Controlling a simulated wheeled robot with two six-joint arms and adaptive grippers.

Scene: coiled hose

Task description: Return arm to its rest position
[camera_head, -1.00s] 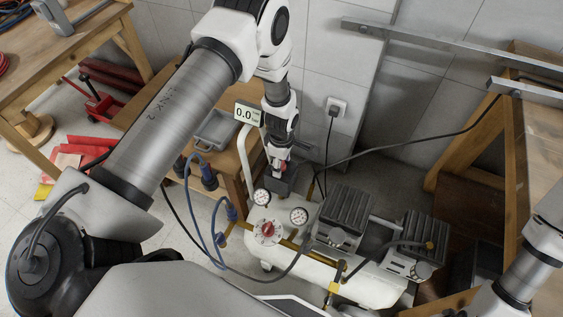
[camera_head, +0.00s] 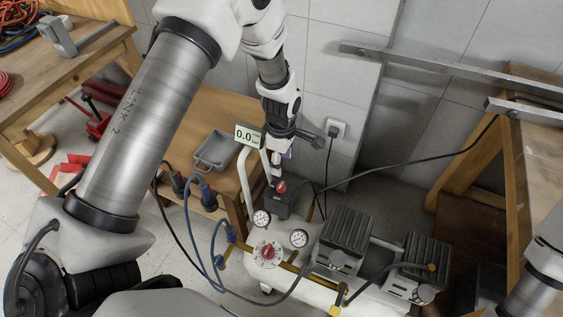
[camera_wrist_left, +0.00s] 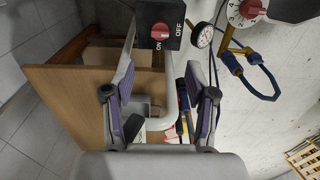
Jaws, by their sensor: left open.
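My left arm comes in from the left in the head view. Its gripper (camera_head: 286,150) hangs above the compressor's black switch box (camera_head: 286,204), apart from the red knob (camera_head: 281,187). In the left wrist view the two fingers (camera_wrist_left: 160,68) are spread with nothing between them. Beyond the tips are the red knob (camera_wrist_left: 160,31) and its ON and OFF labels. Which label the knob points to is hard to tell. My right arm shows only at the lower right edge of the head view; its gripper is out of frame.
The compressor (camera_head: 330,285) has gauges, a red regulator knob (camera_head: 267,252) and blue hoses. A display (camera_head: 248,135) reads 0.0 beside my left wrist. A wooden bench (camera_head: 205,120) with a grey tray (camera_head: 215,150) stands left; a wall outlet (camera_head: 336,128) is behind.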

